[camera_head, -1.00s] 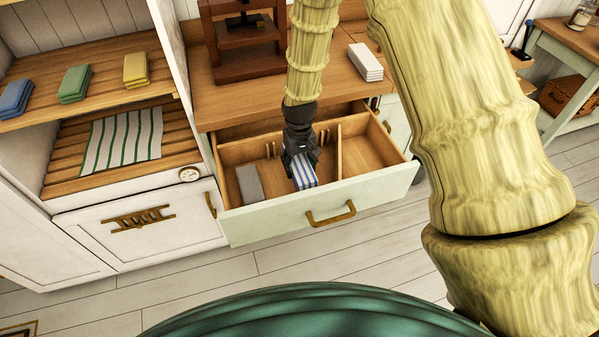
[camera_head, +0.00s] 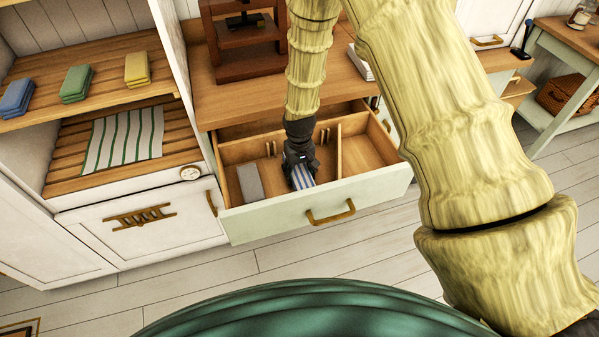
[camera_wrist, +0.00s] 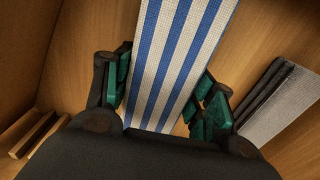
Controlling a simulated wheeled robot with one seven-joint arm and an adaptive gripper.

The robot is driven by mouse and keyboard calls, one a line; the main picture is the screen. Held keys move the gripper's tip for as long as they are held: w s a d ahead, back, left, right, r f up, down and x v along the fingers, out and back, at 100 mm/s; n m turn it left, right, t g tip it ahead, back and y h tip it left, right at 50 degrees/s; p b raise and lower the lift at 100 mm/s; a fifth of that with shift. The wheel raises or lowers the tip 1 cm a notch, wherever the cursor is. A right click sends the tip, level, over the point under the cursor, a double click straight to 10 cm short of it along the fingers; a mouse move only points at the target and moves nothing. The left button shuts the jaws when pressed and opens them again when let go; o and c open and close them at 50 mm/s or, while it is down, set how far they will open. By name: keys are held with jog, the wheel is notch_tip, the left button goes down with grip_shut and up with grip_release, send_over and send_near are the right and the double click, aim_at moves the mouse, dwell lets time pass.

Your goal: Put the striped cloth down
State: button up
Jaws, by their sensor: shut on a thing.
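My gripper (camera_head: 299,163) points down into the open drawer (camera_head: 265,221). It is shut on a folded blue-and-white striped cloth (camera_head: 303,178). The cloth also shows in the wrist view (camera_wrist: 177,50), held between the green finger pads (camera_wrist: 165,95). The cloth is down inside the drawer's left compartment, to the right of a grey folded cloth (camera_head: 250,183) and left of the wooden divider (camera_head: 339,155). I cannot tell whether it touches the drawer floor. The gripper hides its rear part in the head view.
A green-striped cloth (camera_head: 124,138) lies flat on the slatted shelf at left. Blue (camera_head: 16,98), green (camera_head: 76,84) and yellow (camera_head: 137,69) cloths sit on the shelf above. A white stack (camera_head: 360,62) lies on the counter. The drawer's right compartment (camera_head: 366,152) looks empty.

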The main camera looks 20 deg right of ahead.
aim_at(299, 171)
jog(key=o, duration=1)
jog(key=shift+r, duration=0.1)
jog(key=shift+r+b, duration=1.15)
jog(key=shift+r, duration=4.9)
